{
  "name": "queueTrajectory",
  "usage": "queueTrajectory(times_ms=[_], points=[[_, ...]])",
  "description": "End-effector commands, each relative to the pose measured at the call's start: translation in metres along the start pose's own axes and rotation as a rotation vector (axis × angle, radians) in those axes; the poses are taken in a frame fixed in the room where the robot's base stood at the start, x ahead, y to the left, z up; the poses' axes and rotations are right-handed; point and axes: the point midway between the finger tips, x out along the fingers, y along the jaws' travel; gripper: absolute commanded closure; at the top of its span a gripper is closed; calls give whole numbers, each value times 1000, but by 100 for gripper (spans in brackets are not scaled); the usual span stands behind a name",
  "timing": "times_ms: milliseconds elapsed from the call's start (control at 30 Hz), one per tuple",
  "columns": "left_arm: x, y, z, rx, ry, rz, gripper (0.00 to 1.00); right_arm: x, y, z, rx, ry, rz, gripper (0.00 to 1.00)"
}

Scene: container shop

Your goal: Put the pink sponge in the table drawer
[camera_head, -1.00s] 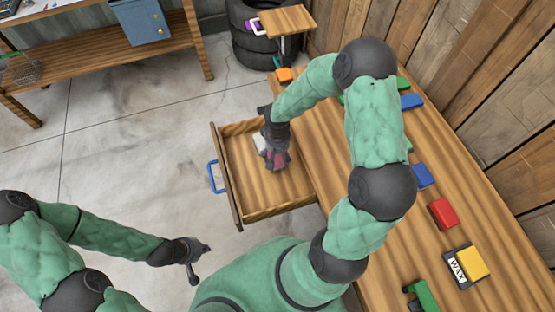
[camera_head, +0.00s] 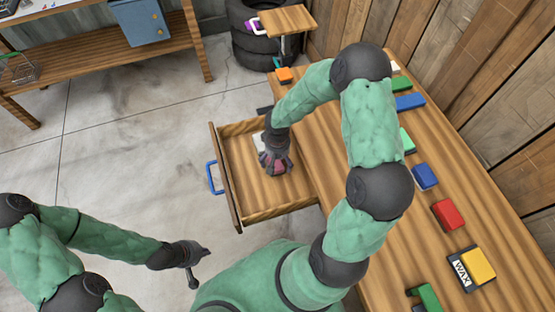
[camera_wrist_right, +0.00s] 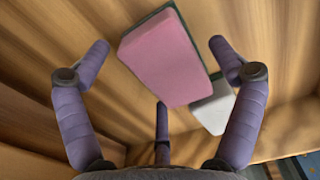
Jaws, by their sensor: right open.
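The pink sponge (camera_wrist_right: 165,58) has a dark green backing. It lies inside the open wooden table drawer (camera_head: 285,207), apparently on its floor. In the head view the sponge (camera_head: 281,168) is mostly hidden by my right gripper (camera_head: 275,158). My right gripper points down into the drawer. In the wrist view its fingers are spread, with the sponge between and beyond them and no finger visibly closed on it. My left gripper (camera_head: 193,263) hangs over the floor, left of the drawer; its fingers are too small to judge.
A white block (camera_wrist_right: 214,106) lies beside the sponge in the drawer. The drawer has a blue handle (camera_head: 213,178). The tabletop (camera_head: 390,240) carries several coloured sponges or blocks, including a red one (camera_head: 447,214) and a yellow one (camera_head: 478,264). Free floor lies left of the drawer.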

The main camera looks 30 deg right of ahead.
Motion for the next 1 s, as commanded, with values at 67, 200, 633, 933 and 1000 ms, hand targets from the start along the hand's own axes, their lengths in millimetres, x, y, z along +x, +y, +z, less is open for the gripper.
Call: queueTrajectory(times_ms=[67,200,633,933,1000], points=[[0,0,0,0,0,0,100,0,0,0,0,0,0,7],[-5,2,0,0,0,0,100,-4,0,0,0,0,0,7],[-38,14,1,0,0,0,100,-87,0,-1,0,3,0,7],[-48,17,2,0,0,0,100,-120,0,0,0,0,1,7],[-49,17,2,0,0,0,100,-122,0,0,0,-1,0,7]])
